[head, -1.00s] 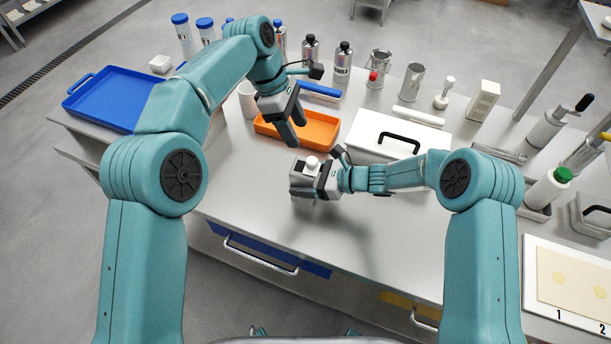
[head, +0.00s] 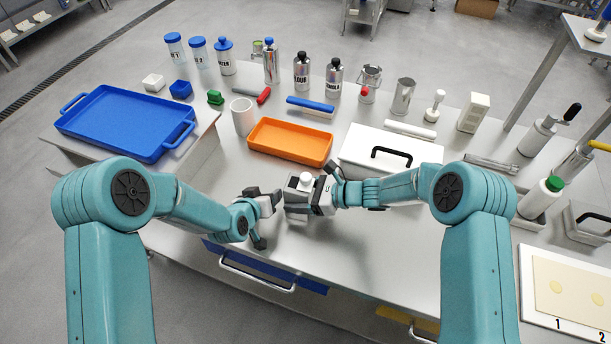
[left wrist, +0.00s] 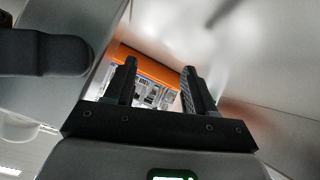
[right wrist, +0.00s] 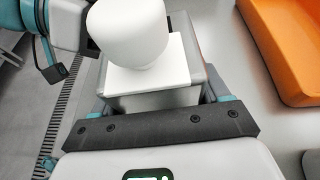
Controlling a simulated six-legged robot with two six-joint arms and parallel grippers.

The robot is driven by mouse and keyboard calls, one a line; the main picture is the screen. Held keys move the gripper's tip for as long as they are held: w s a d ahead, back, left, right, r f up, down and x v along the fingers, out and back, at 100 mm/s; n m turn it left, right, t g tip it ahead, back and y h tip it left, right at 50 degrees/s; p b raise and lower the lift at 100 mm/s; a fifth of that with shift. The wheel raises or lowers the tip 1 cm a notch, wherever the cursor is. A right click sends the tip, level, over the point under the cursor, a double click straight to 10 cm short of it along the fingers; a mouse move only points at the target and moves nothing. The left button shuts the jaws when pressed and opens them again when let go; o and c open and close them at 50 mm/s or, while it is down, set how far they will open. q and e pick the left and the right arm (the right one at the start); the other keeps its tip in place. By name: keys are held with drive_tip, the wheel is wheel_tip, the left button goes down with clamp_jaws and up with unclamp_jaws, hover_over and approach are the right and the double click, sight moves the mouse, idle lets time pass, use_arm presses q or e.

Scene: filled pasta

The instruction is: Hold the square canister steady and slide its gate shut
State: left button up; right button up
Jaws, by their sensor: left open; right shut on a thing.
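The square canister (head: 295,187), a grey box with a white top and rounded white knob, stands near the middle of the table. My right gripper (head: 312,197) is shut on it from the right. In the right wrist view the canister (right wrist: 150,98) sits between the fingers, its knob toward the camera. My left gripper (head: 277,198) is open just left of the canister, low over the table; I cannot tell whether it touches. In the left wrist view its two fingers (left wrist: 160,90) stand apart with no clear object held between them. I cannot make out the gate.
An orange tray (head: 290,157) lies behind the canister, and a white case (head: 352,150) with a black handle stands behind right. A white cup (head: 243,117) and a large blue tray (head: 72,122) are farther left. The table front right of the canister is clear.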

sight(303, 181)
use_arm(q)
drive_tip(key=s+r+t, duration=0.1)
drive_tip(key=s, duration=0.1)
drive_tip(key=s+r+m+t, duration=0.1)
drive_tip(key=s, duration=0.1)
drive_tip(key=s+r+m+t, duration=0.1)
drive_tip(key=s, duration=0.1)
drive_tip(key=shift+s+a, duration=0.15)
drive_tip(key=shift+s, duration=0.2)
drive_tip(key=s+d+r+m+t+h, duration=0.2)
drive_tip(key=s+d+r+m+h, duration=0.25)
drive_tip(key=r+h, duration=0.2)
drive_tip(key=shift+y, duration=0.45)
drive_tip(key=x, duration=0.7)
drive_tip(key=r+x, duration=0.1)
drive_tip(key=x, duration=0.3)
drive_tip(key=shift+d, duration=0.35)
drive_tip(key=shift+c, duration=0.3)
